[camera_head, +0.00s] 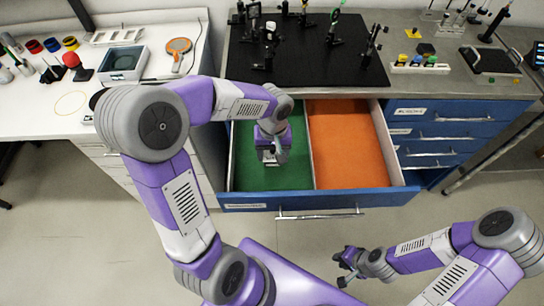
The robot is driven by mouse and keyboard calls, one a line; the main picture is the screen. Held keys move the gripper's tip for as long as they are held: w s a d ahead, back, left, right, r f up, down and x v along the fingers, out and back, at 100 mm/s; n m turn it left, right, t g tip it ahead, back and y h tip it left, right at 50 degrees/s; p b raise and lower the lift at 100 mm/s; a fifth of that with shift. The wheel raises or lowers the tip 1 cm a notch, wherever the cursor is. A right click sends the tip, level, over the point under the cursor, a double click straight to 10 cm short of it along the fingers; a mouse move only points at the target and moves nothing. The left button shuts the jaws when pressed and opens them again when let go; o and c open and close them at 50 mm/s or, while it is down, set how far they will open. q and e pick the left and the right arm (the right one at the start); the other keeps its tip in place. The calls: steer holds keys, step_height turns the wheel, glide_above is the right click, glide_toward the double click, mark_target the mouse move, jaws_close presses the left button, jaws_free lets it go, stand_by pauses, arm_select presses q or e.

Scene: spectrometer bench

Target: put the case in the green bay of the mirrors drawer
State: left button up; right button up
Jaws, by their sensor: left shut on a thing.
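The drawer (345,205) is pulled open, with a blue front and two bays inside. The green bay (245,168) is on the left and the orange bay (346,140) is on the right, with a thin divider between them.
A black optical board (310,55) with several mounts stands behind the drawer. Closed blue drawers (445,130) are at the right. A white bench (45,110) with a grey tray device (123,62) is at the left. The orange bay is empty.

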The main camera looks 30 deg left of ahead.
mark_target(273, 172)
arm_select(q)
step_height(273, 172, down, 8)
steer(key=shift+r+b, duration=0.15)
steer(key=shift+b, duration=0.85)
steer(key=o, duration=1)
step_height(273, 172, up, 12)
steer(key=p, duration=0.3)
steer(key=shift+p, duration=0.3)
